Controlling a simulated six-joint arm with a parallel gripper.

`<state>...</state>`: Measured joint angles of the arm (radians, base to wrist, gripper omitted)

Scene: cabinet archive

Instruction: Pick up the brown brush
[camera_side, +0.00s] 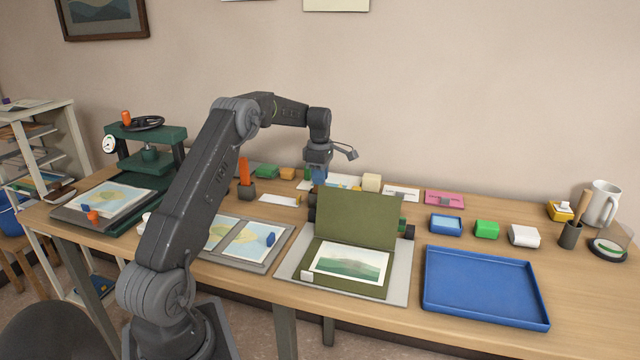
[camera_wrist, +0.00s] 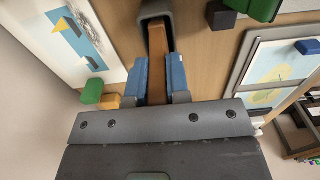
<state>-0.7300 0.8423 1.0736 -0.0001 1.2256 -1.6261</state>
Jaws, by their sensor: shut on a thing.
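My gripper (camera_side: 318,178) points down behind the upright green folder lid in the side view. In the wrist view its two blue finger pads (camera_wrist: 160,80) are shut on the brown brush (camera_wrist: 157,48), one pad on each side of its flat brown handle. A dark cup (camera_wrist: 146,9) surrounds the far end of the brush at the top of the wrist view. I cannot tell whether the brush still rests inside it. In the side view the brush is hidden by the gripper and the folder.
The open green folder (camera_side: 356,218) stands just in front of my gripper. An orange-handled tool stands in a dark holder (camera_side: 246,190) to the left. Small blocks and cards lie along the back. A blue tray (camera_side: 480,287) and another cup with a tan handle (camera_side: 571,236) are at right.

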